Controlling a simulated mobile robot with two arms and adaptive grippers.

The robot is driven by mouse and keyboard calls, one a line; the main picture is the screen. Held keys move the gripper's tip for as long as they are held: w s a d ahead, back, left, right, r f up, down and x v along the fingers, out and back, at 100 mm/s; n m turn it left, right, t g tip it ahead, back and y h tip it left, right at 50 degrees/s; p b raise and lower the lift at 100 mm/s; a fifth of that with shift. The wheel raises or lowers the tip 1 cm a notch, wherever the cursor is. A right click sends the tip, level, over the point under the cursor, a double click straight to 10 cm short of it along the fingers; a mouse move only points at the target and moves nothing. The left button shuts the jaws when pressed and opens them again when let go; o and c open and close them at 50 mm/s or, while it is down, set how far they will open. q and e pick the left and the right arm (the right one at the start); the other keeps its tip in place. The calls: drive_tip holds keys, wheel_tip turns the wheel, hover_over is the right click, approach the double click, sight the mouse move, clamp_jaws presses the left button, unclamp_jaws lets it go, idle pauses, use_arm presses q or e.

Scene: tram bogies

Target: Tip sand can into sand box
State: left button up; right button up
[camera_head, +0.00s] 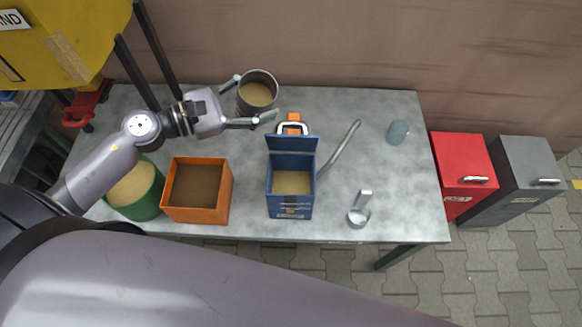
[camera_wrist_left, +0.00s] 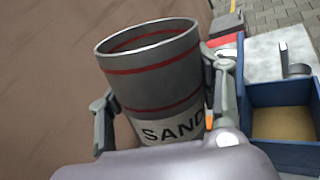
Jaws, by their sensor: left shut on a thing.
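The grey sand can (camera_head: 257,91), with sand inside, is at the back of the table. My left gripper (camera_head: 252,99) is shut on it, a finger on either side. In the left wrist view the can (camera_wrist_left: 153,65) shows red bands and the word SAND, between the fingers of my left gripper (camera_wrist_left: 160,105). Whether its base touches the table is hidden. The blue sand box (camera_head: 291,205) stands to the right and nearer, its lid open and sand inside. It also shows at the right of the left wrist view (camera_wrist_left: 285,93). My right gripper is not in view.
An orange box (camera_head: 199,214) and a green tub (camera_head: 148,208) stand at the left of the table. A curved rod (camera_head: 341,147), a metal scoop (camera_head: 360,211) and a bluish cup (camera_head: 398,132) are at the right. An orange-handled item (camera_head: 292,124) lies behind the sand box.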

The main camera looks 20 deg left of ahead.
sight(263, 96)
use_arm(q)
drive_tip(key=shift+s+d+r+m+p, duration=0.35)
drive_tip(key=shift+d+r+m+p, duration=0.35)
drive_tip(key=shift+p, duration=0.75)
drive_tip(key=shift+a+f+m+y, duration=0.1)
drive_tip(key=shift+f+m+y, duration=0.05)
drive_tip(key=shift+m+y, duration=0.15)
drive_tip(key=shift+s+d+r+m+p, duration=0.2)
drive_tip(key=shift+m+p, duration=0.1)
drive_tip(key=shift+p, duration=0.3)
drive_tip(key=shift+d+r+m+y+p, duration=0.15)
drive_tip(key=shift+r+m+y+p, duration=0.45)
drive_tip(key=shift+p, duration=0.75)
idle(0.4)
drive_tip(key=shift+f+m+y+p, duration=0.3)
drive_tip(key=shift+f+m+p, duration=0.35)
drive_tip(key=shift+m+p, duration=0.45)
idle(2.8)
